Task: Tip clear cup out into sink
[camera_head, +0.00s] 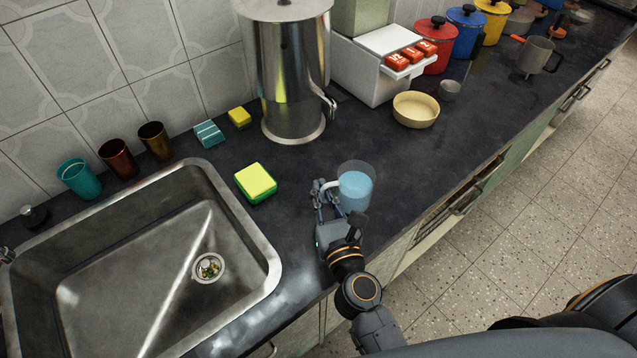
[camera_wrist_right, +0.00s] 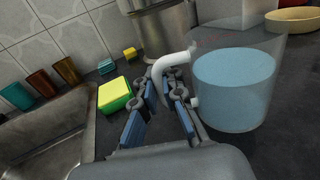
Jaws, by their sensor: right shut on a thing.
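The clear cup (camera_head: 356,189) is upright and holds blue liquid. It is at the right of the sink, over the dark counter; I cannot tell whether its base touches the counter. It shows large at the right of the right wrist view (camera_wrist_right: 237,85), with its white handle (camera_wrist_right: 172,64) toward the fingers. My right gripper (camera_head: 326,188) is shut on the handle, its blue-padded fingers (camera_wrist_right: 166,88) on either side of it. The steel sink (camera_head: 130,260) is at the left, with a drain holding small scraps. My left gripper does not show clearly.
A yellow-green sponge (camera_head: 256,182) lies between the sink and cup. Several tumblers (camera_head: 118,158) stand behind the sink. A tall steel urn (camera_head: 290,75), a cream bowl (camera_head: 415,109) and a white box (camera_head: 375,75) stand behind the cup. Counter around the cup is clear.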

